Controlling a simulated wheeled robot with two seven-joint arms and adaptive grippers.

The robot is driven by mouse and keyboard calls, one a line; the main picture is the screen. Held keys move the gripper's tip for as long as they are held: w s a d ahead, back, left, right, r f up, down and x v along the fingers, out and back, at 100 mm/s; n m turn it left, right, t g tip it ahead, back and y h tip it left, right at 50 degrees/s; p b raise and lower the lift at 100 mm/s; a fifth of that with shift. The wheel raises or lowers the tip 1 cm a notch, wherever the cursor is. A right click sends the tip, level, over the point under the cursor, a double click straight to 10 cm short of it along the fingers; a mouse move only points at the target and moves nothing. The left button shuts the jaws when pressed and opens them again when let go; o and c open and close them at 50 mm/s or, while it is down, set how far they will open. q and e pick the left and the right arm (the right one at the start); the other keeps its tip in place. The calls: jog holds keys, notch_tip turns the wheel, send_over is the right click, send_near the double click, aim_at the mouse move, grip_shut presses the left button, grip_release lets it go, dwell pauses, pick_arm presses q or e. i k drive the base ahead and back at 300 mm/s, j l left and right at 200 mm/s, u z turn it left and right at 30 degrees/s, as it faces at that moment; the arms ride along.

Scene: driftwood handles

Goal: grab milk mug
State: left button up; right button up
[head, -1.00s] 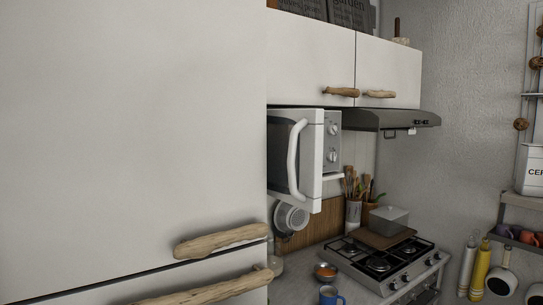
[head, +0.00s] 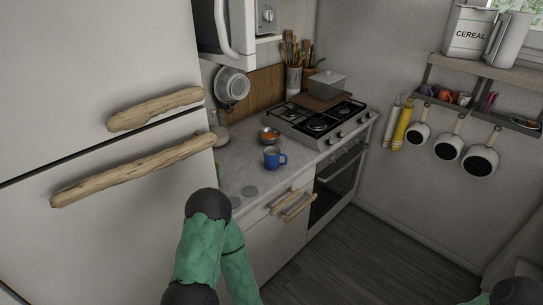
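A blue mug (head: 271,158) stands upright on the grey countertop in the head view. Its handle points to the right, and something pale shows inside its top. My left arm comes in at the bottom, in front of the counter, and its gripper is not visible. A piece of my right arm shows at the bottom right corner, and its gripper is out of view. Nothing is touching the mug.
A small bowl with orange contents (head: 268,136) sits just behind the mug. The stove (head: 317,121) is to the right. A white fridge (head: 90,90) with driftwood handles fills the left. Drawer handles (head: 292,205) stick out below the counter. Floor (head: 345,250) is open at right.

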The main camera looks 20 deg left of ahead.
aim_at(273, 154)
jog(key=u, duration=0.45)
jog(key=i+l+u, duration=0.1)
jog(key=u, duration=0.85)
jog(key=i+l+u, duration=0.1)
jog(key=u, duration=0.4)
jog(key=i+l+u, duration=0.1)
jog(key=l+u, duration=0.25)
jog(key=l, duration=0.3)
jog(key=l+u, duration=0.35)
jog(key=l, duration=0.3)
jog(key=l+u, duration=0.35)
jog(key=l, duration=0.35)
jog(key=k+l+u, duration=0.2)
jog(key=l+u, duration=0.15)
jog(key=l, duration=0.25)
